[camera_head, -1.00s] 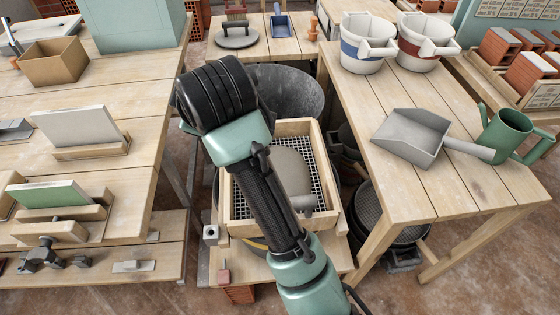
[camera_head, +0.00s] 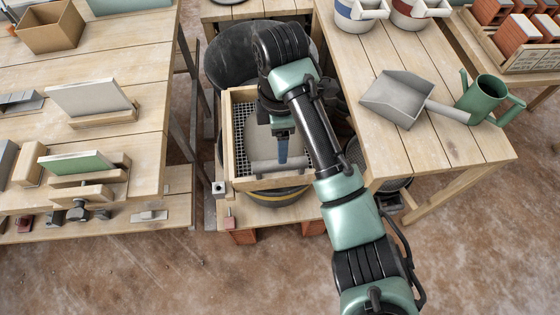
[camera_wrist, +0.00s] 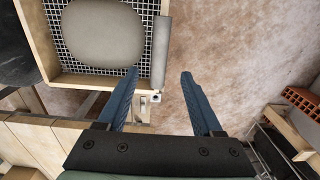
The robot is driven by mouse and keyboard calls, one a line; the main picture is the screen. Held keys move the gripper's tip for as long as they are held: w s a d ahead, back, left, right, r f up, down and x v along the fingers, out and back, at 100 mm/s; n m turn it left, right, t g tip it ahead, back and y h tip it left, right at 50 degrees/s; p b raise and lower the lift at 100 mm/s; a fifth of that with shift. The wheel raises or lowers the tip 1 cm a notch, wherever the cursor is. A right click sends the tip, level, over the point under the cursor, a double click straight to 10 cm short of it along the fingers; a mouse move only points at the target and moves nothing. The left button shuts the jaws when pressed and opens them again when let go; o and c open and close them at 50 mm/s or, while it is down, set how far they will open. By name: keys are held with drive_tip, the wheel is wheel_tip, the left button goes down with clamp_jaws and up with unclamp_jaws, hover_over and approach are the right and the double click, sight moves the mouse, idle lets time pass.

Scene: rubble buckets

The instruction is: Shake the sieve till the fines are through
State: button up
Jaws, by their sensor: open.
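The sieve (camera_head: 232,105) is a square wooden frame with a wire mesh floor. A smooth grey-beige heap (camera_head: 266,137) covers much of the mesh; it also shows in the wrist view (camera_wrist: 100,32). A grey cylindrical handle (camera_head: 265,167) runs along the sieve's near side. My gripper (camera_wrist: 160,73) has two blue fingers, apart and empty. In the wrist view the grey handle (camera_wrist: 160,60) lies between the fingertip directions, close to the left finger. In the head view a blue finger (camera_head: 283,149) appears just above the handle; contact cannot be told. My arm hides the sieve's right part.
A dark bucket with a yellow band (camera_head: 270,197) stands beneath the sieve. A large dark tub (camera_head: 235,62) is behind it. Wooden tables flank both sides; the right one holds a grey scoop (camera_head: 400,97) and a green watering can (camera_head: 484,97). Bare floor lies in front.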

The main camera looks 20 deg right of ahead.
wheel_tip(320, 180, down, 6)
drive_tip(key=b, duration=0.3)
drive_tip(key=shift+f, duration=1.45)
clamp_jaws()
